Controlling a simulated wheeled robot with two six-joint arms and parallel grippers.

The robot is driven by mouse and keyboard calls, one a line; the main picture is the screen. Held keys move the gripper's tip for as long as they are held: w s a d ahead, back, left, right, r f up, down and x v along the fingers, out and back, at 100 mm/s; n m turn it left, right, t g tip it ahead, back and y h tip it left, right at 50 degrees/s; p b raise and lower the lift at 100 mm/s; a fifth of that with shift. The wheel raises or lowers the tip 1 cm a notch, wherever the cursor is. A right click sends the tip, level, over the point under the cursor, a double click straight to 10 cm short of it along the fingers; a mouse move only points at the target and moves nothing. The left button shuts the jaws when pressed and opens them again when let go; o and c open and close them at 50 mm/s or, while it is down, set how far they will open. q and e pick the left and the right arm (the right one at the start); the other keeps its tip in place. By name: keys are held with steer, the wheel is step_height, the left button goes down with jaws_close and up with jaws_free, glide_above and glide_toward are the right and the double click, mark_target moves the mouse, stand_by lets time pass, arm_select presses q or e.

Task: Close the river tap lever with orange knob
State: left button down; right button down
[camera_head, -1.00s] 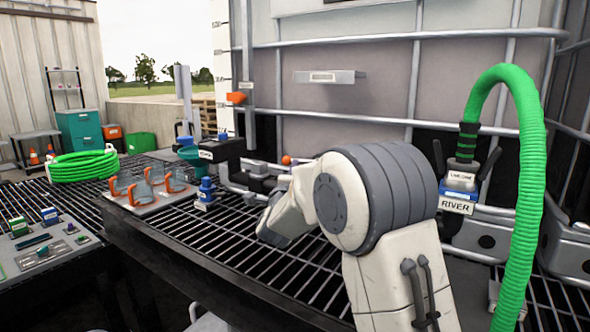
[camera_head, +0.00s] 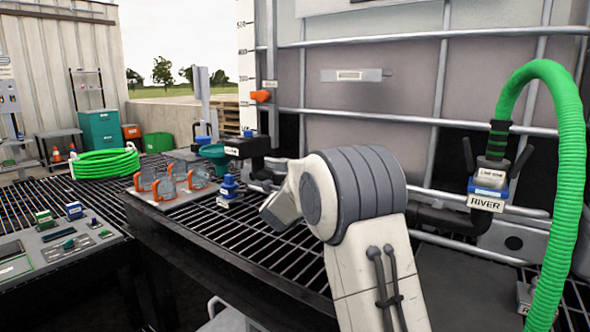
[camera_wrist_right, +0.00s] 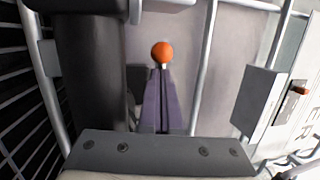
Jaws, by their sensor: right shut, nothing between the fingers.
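The orange knob (camera_wrist_right: 162,53) shows in the right wrist view as a round ball on a short pale stem. My right gripper (camera_wrist_right: 161,76) is shut and empty, its fingers pointing at the knob. The fingertips are just below the knob in the picture; I cannot tell whether they touch it. The lever under the knob is mostly hidden by the fingers. In the head view my right arm covers the knob and the gripper. A RIVER sign (camera_head: 485,203) hangs below the green hose's coupling. My left gripper is not in view.
A thick dark pipe (camera_wrist_right: 90,65) stands close left of the fingers. The caged tank (camera_head: 370,105) is behind. A green hose (camera_head: 567,150) arches at the right. A blue-capped fitting (camera_head: 228,188) and orange-handled clear items (camera_head: 160,188) stand on the grating to the left.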

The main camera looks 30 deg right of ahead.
steer(key=shift+w, duration=0.15)
steer(key=b+v, duration=0.2)
steer(key=v, duration=0.2)
steer(key=shift+w+a+f+b, duration=0.2)
steer(key=shift+a+f+b, duration=0.1)
steer(key=shift+f+b, duration=0.1)
steer(key=w+a+p+v, duration=0.1)
steer(key=v, duration=0.8)
steer(key=shift+a+r+p, duration=0.2)
steer(key=shift+a+p, duration=0.05)
steer(key=shift+p, duration=0.05)
steer(key=shift+w, duration=0.1)
